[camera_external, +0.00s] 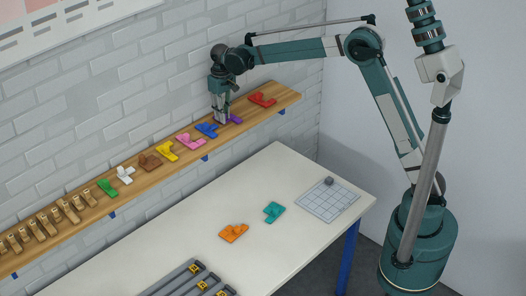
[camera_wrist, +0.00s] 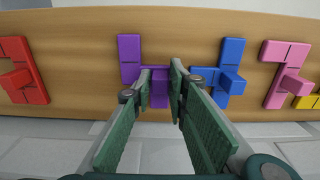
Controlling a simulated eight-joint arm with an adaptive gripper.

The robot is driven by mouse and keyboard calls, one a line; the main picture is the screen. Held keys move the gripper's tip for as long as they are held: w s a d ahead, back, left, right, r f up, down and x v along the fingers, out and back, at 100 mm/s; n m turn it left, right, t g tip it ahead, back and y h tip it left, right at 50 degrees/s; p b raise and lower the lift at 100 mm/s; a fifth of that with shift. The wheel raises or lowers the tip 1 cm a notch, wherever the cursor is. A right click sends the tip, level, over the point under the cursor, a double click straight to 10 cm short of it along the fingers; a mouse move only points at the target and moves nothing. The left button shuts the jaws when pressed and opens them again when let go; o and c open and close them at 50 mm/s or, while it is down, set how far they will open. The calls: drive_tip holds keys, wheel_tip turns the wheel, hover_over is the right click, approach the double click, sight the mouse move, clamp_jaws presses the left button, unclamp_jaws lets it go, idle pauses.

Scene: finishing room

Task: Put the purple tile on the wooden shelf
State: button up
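The purple tile (camera_wrist: 129,55) is on the wooden shelf (camera_wrist: 85,50), between a red tile and a blue tile, in the wrist view. Its raised part is between the two fingertips of my gripper (camera_wrist: 161,88), with little or no visible gap on either side. The fingers hide parts of the tile. In the external view my gripper (camera_external: 221,120) points down at the shelf (camera_external: 278,103), and only a bit of the purple tile (camera_external: 235,119) shows beside it.
A red tile (camera_external: 262,99) lies to the right on the shelf, and a blue tile (camera_external: 206,130) lies close on the left. Pink, yellow, brown, white and green tiles continue leftward. The table below holds a teal tile (camera_external: 273,211), an orange tile (camera_external: 233,233) and a grey grid (camera_external: 327,199).

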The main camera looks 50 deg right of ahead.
drive_tip(key=shift+o, duration=1.2)
drive_tip(key=shift+r, duration=0.2)
wheel_tip(320, 180, up, 12)
idle(0.4)
